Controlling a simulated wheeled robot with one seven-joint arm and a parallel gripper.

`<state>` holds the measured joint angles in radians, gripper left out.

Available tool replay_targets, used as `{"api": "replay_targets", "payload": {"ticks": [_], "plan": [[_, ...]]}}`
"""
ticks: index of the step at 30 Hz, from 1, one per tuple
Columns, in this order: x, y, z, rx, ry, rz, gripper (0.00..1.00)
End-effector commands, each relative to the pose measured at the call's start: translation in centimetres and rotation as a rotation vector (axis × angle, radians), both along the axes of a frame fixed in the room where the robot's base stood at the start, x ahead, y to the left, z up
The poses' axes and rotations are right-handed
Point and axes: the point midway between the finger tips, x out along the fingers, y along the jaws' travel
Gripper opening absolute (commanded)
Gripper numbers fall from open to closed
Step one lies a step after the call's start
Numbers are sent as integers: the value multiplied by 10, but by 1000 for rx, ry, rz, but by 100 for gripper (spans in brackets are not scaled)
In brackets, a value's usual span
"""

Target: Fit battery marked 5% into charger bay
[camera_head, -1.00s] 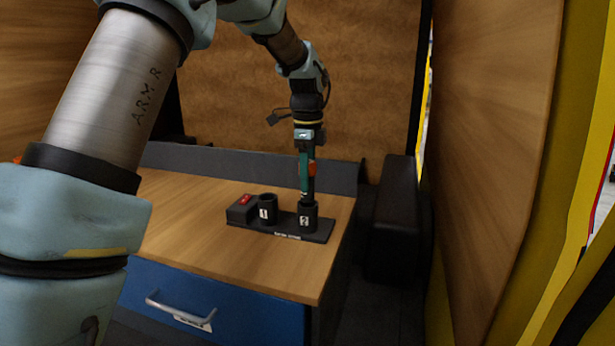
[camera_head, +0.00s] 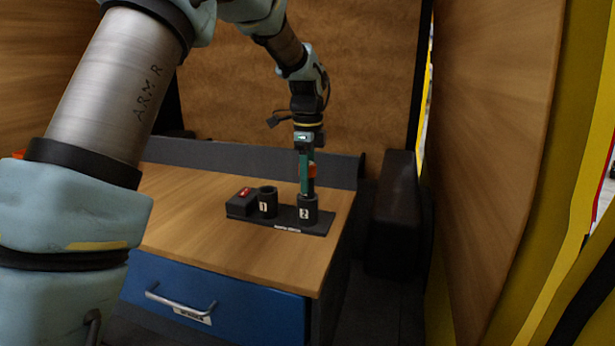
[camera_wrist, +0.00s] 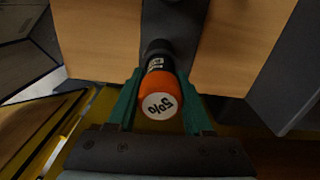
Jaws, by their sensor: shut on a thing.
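The battery (camera_wrist: 158,87) has an orange top marked 5% and a dark body; it sits between the green fingers of my gripper (camera_wrist: 160,108) in the wrist view. In the head view my gripper (camera_head: 306,182) points down at the cup marked 2 (camera_head: 307,212) on the charger (camera_head: 290,227), and the battery's orange part (camera_head: 312,171) shows beside the fingers. The battery is upright, its lower end at or in the mouth of cup 2. How deep it sits cannot be told. The cup marked 1 (camera_head: 266,203) looks empty.
A black box with a red display (camera_head: 241,203) stands at the charger's left end. The wooden top (camera_head: 200,222) is clear in front and to the left. A dark low wall (camera_head: 220,158) runs behind. A blue drawer with a handle (camera_head: 250,302) is below.

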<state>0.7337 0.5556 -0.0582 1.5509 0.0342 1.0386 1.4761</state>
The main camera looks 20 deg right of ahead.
Motion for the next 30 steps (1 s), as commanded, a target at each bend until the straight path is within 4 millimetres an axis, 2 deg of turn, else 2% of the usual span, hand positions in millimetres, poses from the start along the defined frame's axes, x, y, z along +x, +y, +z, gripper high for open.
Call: {"api": "replay_targets", "payload": {"ticks": [30], "plan": [[0,0,-14,0,0,0,0]]}}
